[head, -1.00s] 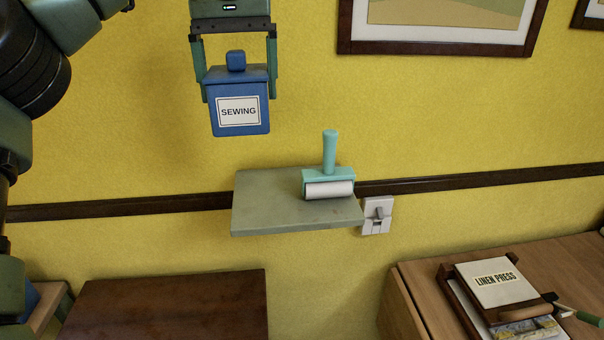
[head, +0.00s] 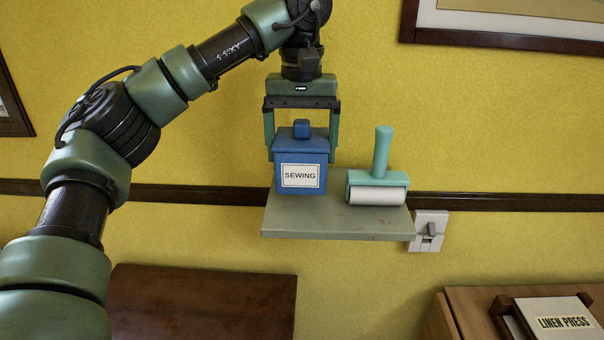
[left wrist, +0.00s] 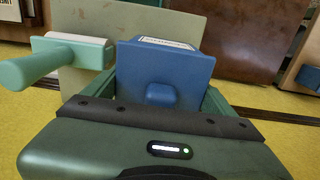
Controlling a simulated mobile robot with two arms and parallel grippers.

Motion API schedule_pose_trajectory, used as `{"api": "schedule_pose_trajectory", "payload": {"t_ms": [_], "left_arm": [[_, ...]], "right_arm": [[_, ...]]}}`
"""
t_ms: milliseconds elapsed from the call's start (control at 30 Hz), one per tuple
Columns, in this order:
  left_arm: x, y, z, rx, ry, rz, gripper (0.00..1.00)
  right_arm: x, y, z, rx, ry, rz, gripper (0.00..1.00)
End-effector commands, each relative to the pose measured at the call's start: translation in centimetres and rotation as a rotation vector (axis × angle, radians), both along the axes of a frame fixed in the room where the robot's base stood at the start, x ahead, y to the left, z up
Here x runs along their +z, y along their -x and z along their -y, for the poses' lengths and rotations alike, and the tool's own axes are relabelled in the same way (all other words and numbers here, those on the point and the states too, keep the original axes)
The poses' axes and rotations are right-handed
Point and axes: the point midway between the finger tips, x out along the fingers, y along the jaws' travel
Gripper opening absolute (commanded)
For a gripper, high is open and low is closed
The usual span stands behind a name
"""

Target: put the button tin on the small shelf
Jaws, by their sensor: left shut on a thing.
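The button tin (head: 301,158) is a blue box with a square knob on its lid and a white label reading SEWING. My left gripper (head: 302,150) points down and is shut on it, one finger at each side. The tin is upright at the left part of the small shelf (head: 335,222), a grey-green board on the wall. Its base is at or just above the shelf top; I cannot tell whether it touches. The left wrist view shows the tin (left wrist: 160,72) between the fingers with the shelf (left wrist: 125,18) beyond. My right gripper is out of view.
A teal hand roller (head: 378,182) with a white drum stands on the shelf's right part, a small gap from the tin. A light switch (head: 428,231) is right of the shelf. A brown wooden surface (head: 200,300) lies below. Bare shelf shows in front of the tin.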

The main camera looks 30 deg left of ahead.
Motion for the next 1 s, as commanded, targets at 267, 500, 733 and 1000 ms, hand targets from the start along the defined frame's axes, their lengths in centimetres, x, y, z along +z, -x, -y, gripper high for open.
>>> {"api": "schedule_pose_trajectory", "payload": {"t_ms": [267,500,733,1000], "left_arm": [[-2.4,0.1,-0.1,0.000,0.000,-0.001,0.38],[-4.1,0.0,0.0,0.001,0.000,0.004,0.38],[-4.4,0.0,0.0,0.000,0.000,0.002,0.38],[-4.4,0.0,0.0,0.000,0.000,0.001,1.00]], "right_arm": [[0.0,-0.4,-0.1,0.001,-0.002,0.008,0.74],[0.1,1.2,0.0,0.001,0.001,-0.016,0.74],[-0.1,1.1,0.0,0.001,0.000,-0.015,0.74],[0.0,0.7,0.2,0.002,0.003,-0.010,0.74]]}}
